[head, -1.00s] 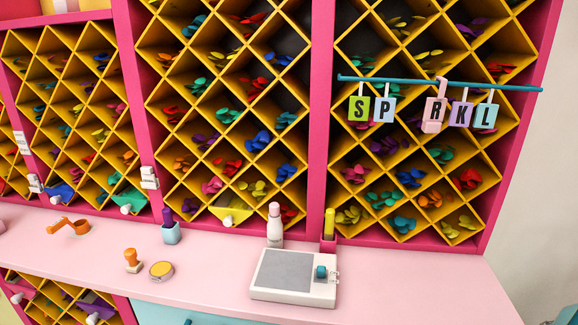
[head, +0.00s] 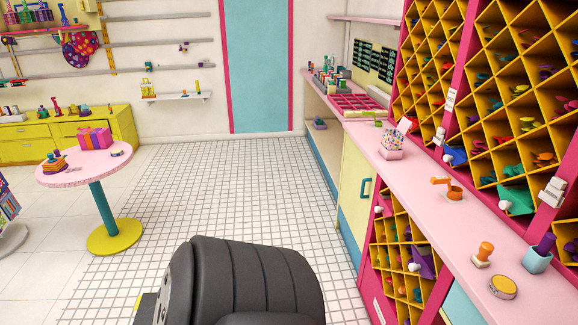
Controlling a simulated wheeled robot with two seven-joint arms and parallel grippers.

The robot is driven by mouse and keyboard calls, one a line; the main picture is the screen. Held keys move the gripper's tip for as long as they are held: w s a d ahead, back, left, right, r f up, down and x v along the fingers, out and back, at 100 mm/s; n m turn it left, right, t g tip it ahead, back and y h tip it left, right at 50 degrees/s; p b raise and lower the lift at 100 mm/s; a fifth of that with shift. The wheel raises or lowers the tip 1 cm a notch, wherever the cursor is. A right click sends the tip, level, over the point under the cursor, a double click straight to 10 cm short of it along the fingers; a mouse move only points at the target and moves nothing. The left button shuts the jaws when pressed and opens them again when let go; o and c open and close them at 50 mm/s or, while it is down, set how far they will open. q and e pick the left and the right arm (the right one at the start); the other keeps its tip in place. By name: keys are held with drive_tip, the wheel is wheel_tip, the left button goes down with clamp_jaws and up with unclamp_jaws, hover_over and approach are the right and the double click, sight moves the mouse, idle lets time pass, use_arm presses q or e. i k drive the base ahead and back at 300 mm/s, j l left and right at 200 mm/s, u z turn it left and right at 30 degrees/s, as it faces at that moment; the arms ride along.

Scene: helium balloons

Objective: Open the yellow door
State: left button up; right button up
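A pale yellow door (head: 351,180) is set in the front of the pink counter, right of centre in the head view. It looks shut. A teal upright handle (head: 366,188) is on its right side. Neither of my grippers shows in the head view. A dark, rounded part of my own body fills the bottom centre, in front of and to the left of the door, and nothing of mine touches the door.
White tiled floor (head: 230,180) lies open before the door. A round pink table (head: 70,175) stands left, a yellow cabinet (head: 120,125) behind it. A blue door panel (head: 258,70) is in the back wall. The pink counter (head: 415,180) carries several small items.

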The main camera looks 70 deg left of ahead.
sight(359, 177)
drive_tip(key=u, duration=1.85)
